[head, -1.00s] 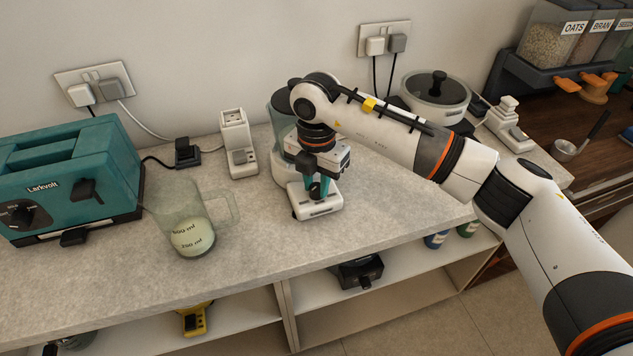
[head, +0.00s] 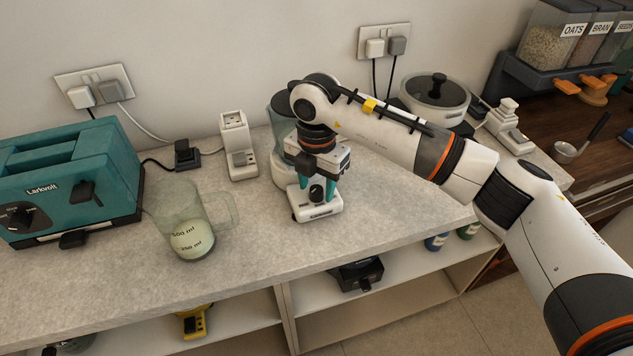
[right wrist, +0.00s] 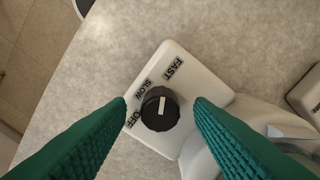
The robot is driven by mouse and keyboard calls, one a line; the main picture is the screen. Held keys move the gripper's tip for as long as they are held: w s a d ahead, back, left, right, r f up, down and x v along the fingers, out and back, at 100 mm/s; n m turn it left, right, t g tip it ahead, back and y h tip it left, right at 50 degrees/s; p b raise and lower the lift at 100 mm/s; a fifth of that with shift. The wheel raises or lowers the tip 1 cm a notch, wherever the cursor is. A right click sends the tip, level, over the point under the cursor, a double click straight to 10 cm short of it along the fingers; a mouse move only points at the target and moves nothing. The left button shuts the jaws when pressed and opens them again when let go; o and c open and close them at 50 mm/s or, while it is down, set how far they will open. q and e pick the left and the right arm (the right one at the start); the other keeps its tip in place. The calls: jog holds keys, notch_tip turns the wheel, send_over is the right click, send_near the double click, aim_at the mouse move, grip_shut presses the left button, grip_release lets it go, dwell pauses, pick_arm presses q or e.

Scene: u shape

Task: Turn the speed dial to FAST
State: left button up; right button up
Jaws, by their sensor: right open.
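The speed dial (right wrist: 160,108) is a round black knob on a white base plate (right wrist: 184,70) marked OFF, SLOW and FAST. In the head view the dial (head: 316,193) sits at the front of the white appliance (head: 318,212). My right gripper (head: 317,191) is open above the base, its green fingers on either side of the dial. In the right wrist view gaps show between the fingers and the knob. My left gripper is not in view.
A teal toaster (head: 70,180) stands at the left, and a measuring jug (head: 190,235) is left of the appliance. A white socket block (head: 238,145) stands behind. A lidded pot (head: 436,98) is at the back right. The counter before the appliance is clear.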

aim_at(316, 189)
notch_tip(316, 189, up, 12)
jog(key=b, duration=0.2)
jog(key=shift+f, duration=0.1)
dwell(0.3)
